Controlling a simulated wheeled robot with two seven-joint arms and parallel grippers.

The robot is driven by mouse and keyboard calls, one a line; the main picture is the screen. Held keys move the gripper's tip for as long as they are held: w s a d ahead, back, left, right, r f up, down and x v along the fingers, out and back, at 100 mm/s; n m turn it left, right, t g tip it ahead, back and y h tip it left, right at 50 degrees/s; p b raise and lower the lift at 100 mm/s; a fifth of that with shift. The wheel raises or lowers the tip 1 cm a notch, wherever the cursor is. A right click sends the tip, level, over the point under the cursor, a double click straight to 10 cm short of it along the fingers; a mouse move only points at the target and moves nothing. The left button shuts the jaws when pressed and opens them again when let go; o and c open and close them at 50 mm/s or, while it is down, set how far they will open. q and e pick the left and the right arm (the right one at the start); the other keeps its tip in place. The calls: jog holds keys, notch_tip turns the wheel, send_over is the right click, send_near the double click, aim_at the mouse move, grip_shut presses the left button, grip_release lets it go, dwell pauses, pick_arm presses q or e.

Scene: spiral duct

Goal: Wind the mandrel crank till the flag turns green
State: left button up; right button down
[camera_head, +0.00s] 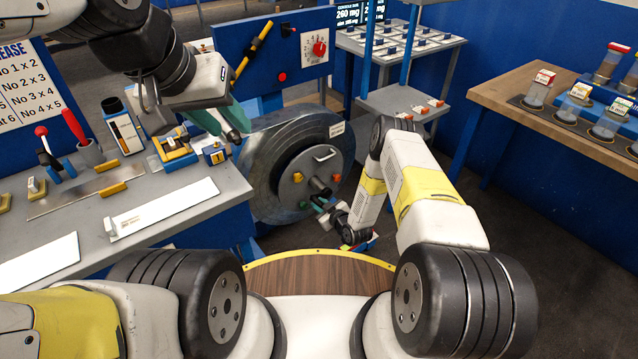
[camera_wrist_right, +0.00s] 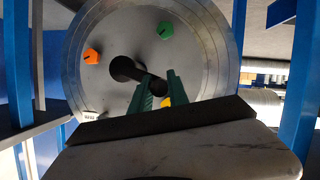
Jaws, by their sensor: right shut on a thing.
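The mandrel (camera_head: 262,150) is a large grey metal drum with a round face plate, seen in the middle of the head view. Its face fills the upper right wrist view (camera_wrist_right: 190,70). A dark crank (camera_wrist_right: 125,68) reaches out from the hub. My right gripper (camera_head: 322,205) is at the lower part of the face. Its green fingers in the right wrist view (camera_wrist_right: 156,92) are shut on the crank's handle end, which they partly hide. I cannot make out the flag for certain.
Orange (camera_wrist_right: 92,56), green (camera_wrist_right: 165,30) and yellow knobs sit on the face plate. A blue panel (camera_head: 265,55) with a red dial stands behind. A grey bench (camera_head: 225,185) with tools is at left, a wooden table (camera_head: 520,95) with jars at right.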

jog(key=c, duration=1.3)
grip_release()
jog(key=shift+v, duration=3.95)
